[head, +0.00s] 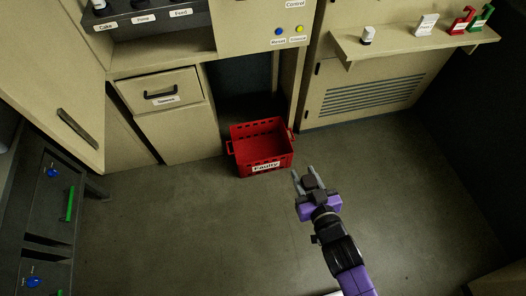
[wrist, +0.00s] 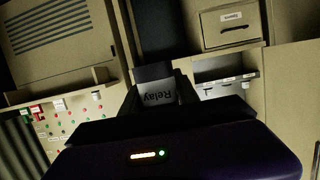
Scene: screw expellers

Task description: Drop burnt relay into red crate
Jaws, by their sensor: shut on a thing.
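The red crate (head: 245,167) stands on the floor in front of the cabinet, with a white label reading "Faulty" on its front wall. It looks empty inside. My gripper (head: 305,174) is to the right of the crate and a little nearer the camera in the head view, apart from it. It is shut on the relay (wrist: 156,94), a block with a dark end and a grey face reading "Relay", upside down in the wrist view. In the head view the relay is small and hard to make out. No burn marks can be made out.
A wall shelf (head: 405,43) at the upper right holds a small relay-like block, a white item, and red and green items. A drawer (head: 160,92) and a labelled dark tray are at upper left. A dark cabinet (head: 45,205) stands at left. The floor around the crate is clear.

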